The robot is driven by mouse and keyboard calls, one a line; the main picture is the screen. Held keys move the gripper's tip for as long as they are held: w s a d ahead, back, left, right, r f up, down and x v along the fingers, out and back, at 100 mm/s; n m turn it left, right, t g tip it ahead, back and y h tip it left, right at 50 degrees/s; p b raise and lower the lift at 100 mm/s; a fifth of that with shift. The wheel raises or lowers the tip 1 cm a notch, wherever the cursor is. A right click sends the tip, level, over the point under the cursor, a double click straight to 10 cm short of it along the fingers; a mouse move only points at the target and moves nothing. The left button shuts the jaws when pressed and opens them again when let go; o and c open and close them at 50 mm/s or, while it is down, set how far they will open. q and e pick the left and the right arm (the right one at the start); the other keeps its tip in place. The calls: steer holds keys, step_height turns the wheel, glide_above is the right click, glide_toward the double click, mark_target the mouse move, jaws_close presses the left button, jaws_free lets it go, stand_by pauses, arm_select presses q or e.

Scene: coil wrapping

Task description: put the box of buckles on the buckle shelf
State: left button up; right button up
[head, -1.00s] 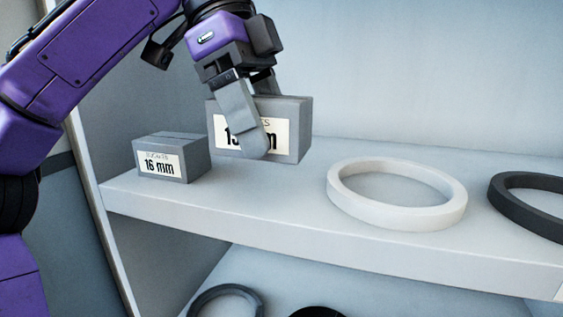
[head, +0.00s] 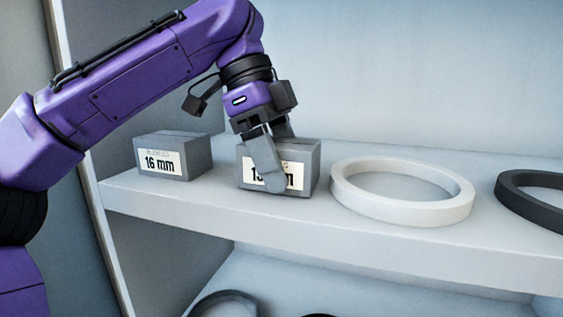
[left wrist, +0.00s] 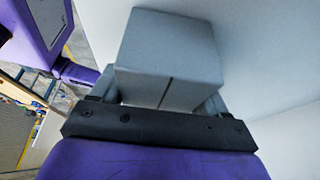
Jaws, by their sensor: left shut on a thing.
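A grey cardboard box with a white label (head: 308,168) is on or just above the upper shelf (head: 200,210), left of the white ring. My left gripper (head: 268,180) is shut on this box from above, one finger across the front and hiding part of the label. In the left wrist view the box (left wrist: 170,55) sits between the fingers. A second grey box (head: 172,156), labelled 16 mm, stands on the shelf to the left, apart from the held box. My right gripper is in neither view.
A white ring (head: 345,205) lies close to the right of the held box. A black ring (head: 540,205) lies farther right. Dark rings (head: 222,305) lie on the lower shelf. There is free shelf between the two boxes.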

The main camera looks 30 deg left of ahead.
arm_select(q)
steer(key=shift+f, duration=0.1)
steer(key=o, duration=1.4)
steer(key=shift+s, duration=0.1)
steer(key=p+v, duration=0.3)
steer(key=v, duration=0.4)
steer(key=shift+s+r+p, duration=0.1)
steer(key=shift+r+p, duration=0.3)
steer(key=shift+a, duration=0.1)
